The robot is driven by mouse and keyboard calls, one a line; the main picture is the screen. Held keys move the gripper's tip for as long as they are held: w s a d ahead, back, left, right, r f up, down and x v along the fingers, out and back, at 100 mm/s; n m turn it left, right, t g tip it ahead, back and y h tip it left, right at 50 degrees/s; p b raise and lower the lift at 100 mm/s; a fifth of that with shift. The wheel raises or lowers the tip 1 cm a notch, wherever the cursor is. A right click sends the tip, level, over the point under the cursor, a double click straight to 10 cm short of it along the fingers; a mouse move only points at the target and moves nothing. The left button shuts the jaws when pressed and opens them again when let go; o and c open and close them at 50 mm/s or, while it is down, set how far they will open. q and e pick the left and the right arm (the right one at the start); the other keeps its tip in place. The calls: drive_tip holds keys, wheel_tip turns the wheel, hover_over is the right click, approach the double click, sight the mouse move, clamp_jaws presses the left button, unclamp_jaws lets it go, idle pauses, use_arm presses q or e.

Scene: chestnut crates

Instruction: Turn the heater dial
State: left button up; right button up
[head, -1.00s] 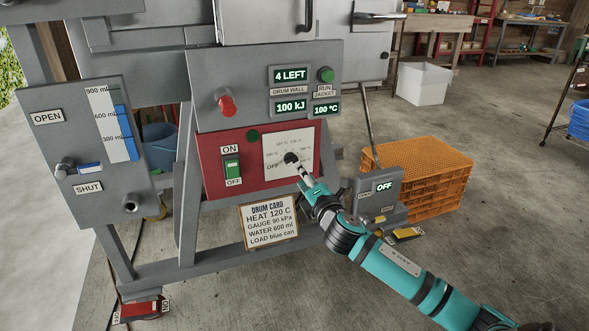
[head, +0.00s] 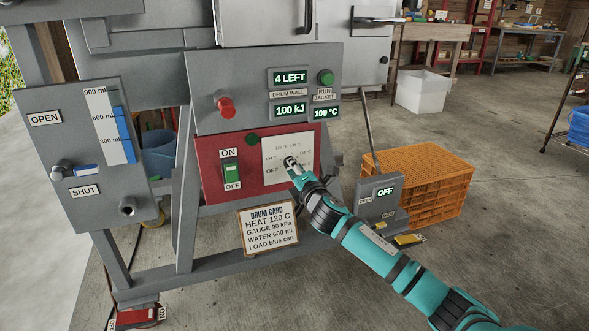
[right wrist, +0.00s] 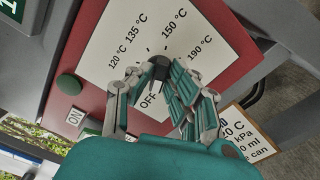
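The heater dial's dark knob (head: 289,161) is on a white scale plate (head: 273,148) on the red panel (head: 212,178). In the right wrist view the knob (right wrist: 160,68) sits between my right gripper's fingertips (right wrist: 161,76). The scale reads OFF, 120, 135, 150 and 190 °C; the knob's dark lower part lies toward OFF, its exact pointing partly hidden. My right gripper (head: 294,168) has one finger on each side of the knob, with little or no gap; a firm grip cannot be made out. My left gripper is not in view.
The drum card (head: 268,228) hangs below, reading HEAT 120 C. Above are a red knob (head: 225,107) and displays. A grey box (head: 378,198) reading OFF and orange crates (head: 422,180) stand right.

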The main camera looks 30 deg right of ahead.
clamp_jaws()
